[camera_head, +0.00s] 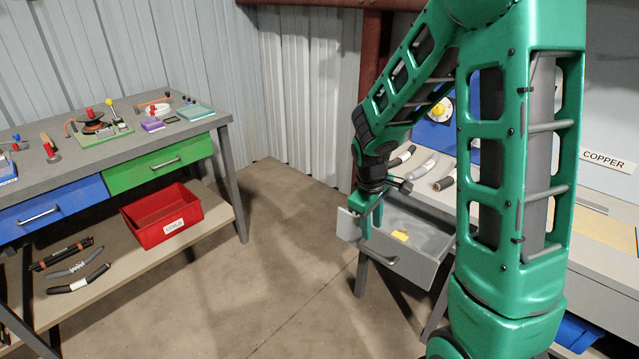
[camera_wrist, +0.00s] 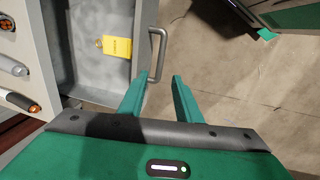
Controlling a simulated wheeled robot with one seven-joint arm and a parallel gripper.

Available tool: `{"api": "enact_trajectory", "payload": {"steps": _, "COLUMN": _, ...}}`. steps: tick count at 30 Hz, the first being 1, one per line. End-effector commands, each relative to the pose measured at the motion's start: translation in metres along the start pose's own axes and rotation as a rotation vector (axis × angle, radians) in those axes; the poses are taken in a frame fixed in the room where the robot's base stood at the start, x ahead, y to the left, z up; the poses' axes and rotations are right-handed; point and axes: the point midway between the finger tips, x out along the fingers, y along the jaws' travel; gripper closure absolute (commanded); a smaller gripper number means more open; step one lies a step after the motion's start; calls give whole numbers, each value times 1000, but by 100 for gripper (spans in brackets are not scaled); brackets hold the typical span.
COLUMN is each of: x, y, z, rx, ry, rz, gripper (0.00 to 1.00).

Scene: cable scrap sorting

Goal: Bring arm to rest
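My green arm reaches down over the pulled-out grey drawer (camera_head: 415,265) on the right in the head view. My gripper (camera_head: 371,225) is at the drawer's front, by its handle (camera_head: 380,258). In the wrist view my gripper (camera_wrist: 159,77) has its two fingers apart, with nothing clamped between them. The metal handle (camera_wrist: 163,50) is close to the fingertips; I cannot tell whether they touch it. The drawer (camera_wrist: 85,72) holds a yellow tag (camera_wrist: 117,47).
Cable pieces (camera_head: 421,165) lie on the surface above the drawer. At left, a workbench (camera_head: 84,165) carries small parts, with a red bin (camera_head: 162,217) and cables (camera_head: 78,280) on its lower shelf. The concrete floor (camera_head: 285,260) between is clear.

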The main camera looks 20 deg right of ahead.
Motion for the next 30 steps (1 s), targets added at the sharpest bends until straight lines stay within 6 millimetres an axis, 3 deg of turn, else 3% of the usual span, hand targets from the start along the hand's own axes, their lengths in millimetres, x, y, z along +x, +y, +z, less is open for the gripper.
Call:
{"api": "enact_trajectory", "payload": {"steps": 5, "x": -4, "y": 1, "z": 4, "rx": 15, "ry": -1, "rz": 0, "gripper": 69}}
{"api": "enact_trajectory", "payload": {"steps": 8, "x": -17, "y": 5, "z": 18, "rx": 72, "ry": -8, "rz": -1, "gripper": 69}}
{"api": "enact_trajectory", "payload": {"steps": 17, "x": -84, "y": 6, "z": 108, "rx": 424, "ry": -45, "rz": -36, "gripper": 69}}
{"api": "enact_trajectory", "payload": {"steps": 24, "x": -126, "y": -18, "z": 182, "rx": 720, "ry": -71, "rz": -96, "gripper": 69}}
{"api": "enact_trajectory", "payload": {"steps": 30, "x": -147, "y": -45, "z": 228, "rx": 916, "ry": -89, "rz": -154, "gripper": 69}}
